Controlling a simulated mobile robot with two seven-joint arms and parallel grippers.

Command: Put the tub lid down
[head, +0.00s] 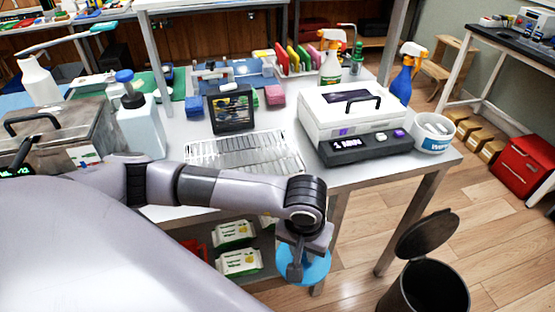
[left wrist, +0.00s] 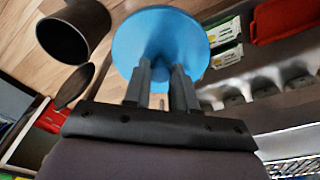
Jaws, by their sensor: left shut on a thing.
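The round blue tub lid (head: 318,268) is held in my left gripper (head: 296,268), in front of the table's front edge. In the left wrist view the lid (left wrist: 185,30) is a flat blue disc, and the fingers of the left gripper (left wrist: 160,75) are shut on its raised middle. The white tub (head: 434,134) with blue lettering stands at the table's right end, apart from the lid. Its top looks uncovered. My right gripper is not in view.
The white table (head: 350,178) has bare room along its front right. A wire rack (head: 240,152) and a white device with a black handle (head: 352,112) stand on it. A black bin (head: 425,288) with its lid raised stands on the floor at right. Green-and-white packs (head: 238,262) lie on the lower shelf.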

